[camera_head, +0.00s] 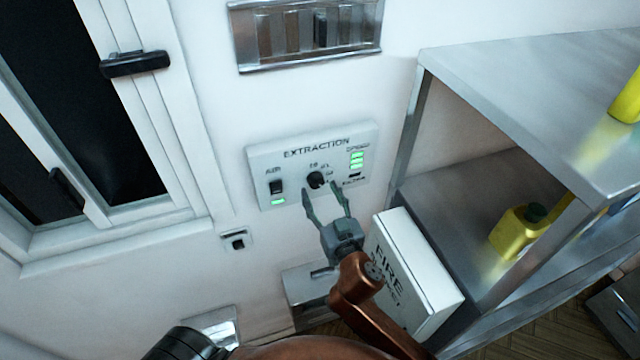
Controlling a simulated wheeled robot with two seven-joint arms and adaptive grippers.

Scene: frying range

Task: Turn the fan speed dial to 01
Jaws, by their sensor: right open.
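The fan speed dial (316,180) is a small black round knob on the white extraction panel (262,160) on the wall. Small markings surround it, too small to read surely. My right gripper (321,190) is open, with its two fingertips at the lower left and right of the dial. I cannot tell whether they touch it. On the panel, a black air switch (276,187) has a green light below it, and a stack of green speed lights (357,160) is lit at the right. My left gripper is not in view.
A white fire blanket box (416,270) is close to the right of my right wrist. A steel shelf unit (480,235) with a yellow container (517,232) stands at the right. A window (180,150) is at the left, and a small wall socket (237,242) is below the panel.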

